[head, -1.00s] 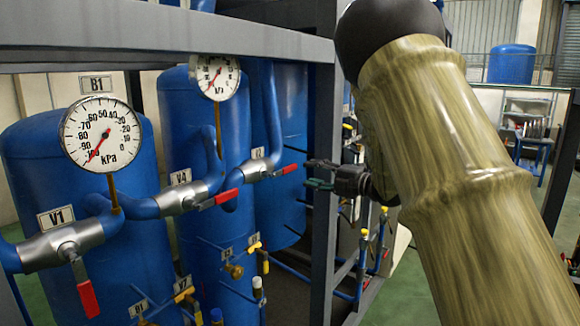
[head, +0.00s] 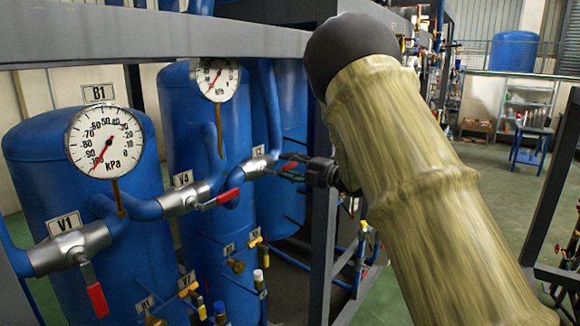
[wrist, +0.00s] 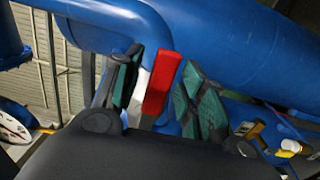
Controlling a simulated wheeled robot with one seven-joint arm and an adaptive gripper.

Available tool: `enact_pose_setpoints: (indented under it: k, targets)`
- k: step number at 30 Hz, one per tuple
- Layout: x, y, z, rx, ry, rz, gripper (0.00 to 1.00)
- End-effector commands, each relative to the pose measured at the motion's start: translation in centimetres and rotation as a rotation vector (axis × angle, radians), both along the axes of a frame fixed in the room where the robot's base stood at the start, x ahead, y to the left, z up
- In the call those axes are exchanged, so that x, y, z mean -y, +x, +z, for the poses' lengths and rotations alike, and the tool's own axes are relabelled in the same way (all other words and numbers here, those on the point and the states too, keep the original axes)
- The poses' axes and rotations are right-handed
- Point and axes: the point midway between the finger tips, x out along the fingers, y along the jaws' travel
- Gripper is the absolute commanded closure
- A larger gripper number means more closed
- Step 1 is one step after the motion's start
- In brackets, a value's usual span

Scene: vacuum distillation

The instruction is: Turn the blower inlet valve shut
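A silver valve (head: 257,167) on a blue pipe in the middle of the head view has a red lever handle; its label is too small to read. The red handle (wrist: 161,84) stands between my fingers in the wrist view. My gripper (head: 294,166) reaches in from the right at this handle. Its green-padded fingers (wrist: 163,92) are open, one on each side of the handle, and a gap shows on both sides. In the head view the fingers partly hide the handle's end. No label on the valves in view reads as blower inlet.
Valve V4 (head: 183,199) and valve V1 (head: 70,249), both with red handles, lie to the left. Pressure gauges (head: 104,143) and blue tanks (head: 25,150) stand behind. A grey frame post (head: 321,235) is close below my gripper.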

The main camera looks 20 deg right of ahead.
Motion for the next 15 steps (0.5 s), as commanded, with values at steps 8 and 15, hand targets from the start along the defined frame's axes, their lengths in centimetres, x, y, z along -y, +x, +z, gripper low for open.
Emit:
enact_pose_setpoints:
  k: [8, 15]
  targets:
    - [0.03, -0.03, 0.02, 0.0, 0.0, 0.0, 1.0]
    - [0.09, -0.05, -0.07, -0.003, 0.004, -0.001, 1.0]
